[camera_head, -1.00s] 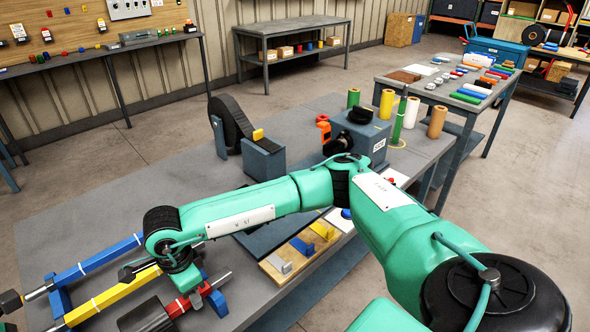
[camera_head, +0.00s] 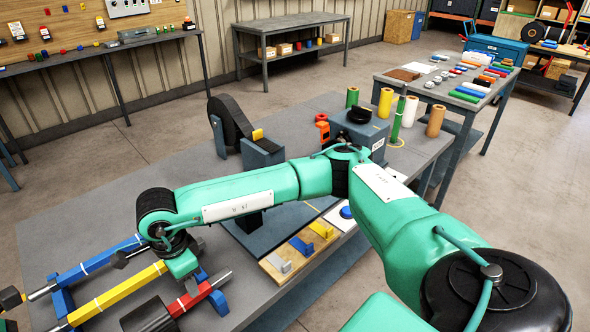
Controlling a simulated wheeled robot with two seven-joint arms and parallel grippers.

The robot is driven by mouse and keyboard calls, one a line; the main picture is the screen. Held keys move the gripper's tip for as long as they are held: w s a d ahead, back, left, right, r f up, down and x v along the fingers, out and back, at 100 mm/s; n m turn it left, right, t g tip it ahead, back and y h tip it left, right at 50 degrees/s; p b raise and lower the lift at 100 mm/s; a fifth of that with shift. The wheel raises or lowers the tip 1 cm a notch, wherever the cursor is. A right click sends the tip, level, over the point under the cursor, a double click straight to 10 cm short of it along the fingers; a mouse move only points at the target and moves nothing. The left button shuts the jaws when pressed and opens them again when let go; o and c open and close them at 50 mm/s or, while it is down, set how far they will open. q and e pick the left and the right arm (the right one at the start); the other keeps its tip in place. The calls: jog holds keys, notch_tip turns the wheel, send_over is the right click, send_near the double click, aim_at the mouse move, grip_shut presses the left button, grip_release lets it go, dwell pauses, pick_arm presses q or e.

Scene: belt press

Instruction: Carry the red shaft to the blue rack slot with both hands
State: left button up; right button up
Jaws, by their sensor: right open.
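The red shaft (camera_head: 207,290) lies at the lower left of the head view, with a bare metal end and a dark drum-like part (camera_head: 148,316) at its left. Its far left end is out of frame. A yellow shaft (camera_head: 118,295) and a blue shaft (camera_head: 98,261) lie beside it on blue supports (camera_head: 62,300). My right gripper (camera_head: 188,286) is open, pointing down just above the red shaft; its fingers are small, and contact cannot be told. I cannot tell which blue part is the rack slot.
The grey bench (camera_head: 110,205) has bare room behind the shafts. A black belt wheel (camera_head: 231,122) and a grey-blue machine block (camera_head: 362,130) stand farther back. A wooden board (camera_head: 300,248) with coloured hooks lies by the front edge. Upright rolls (camera_head: 386,103) stand at the far right.

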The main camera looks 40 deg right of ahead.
jog(key=shift+d+r, duration=0.1)
dwell(0.3)
jog(key=shift+d+r, duration=0.75)
jog(key=shift+d, duration=0.2)
jog(key=shift+d+r, duration=0.7)
jog(key=shift+d, duration=0.25)
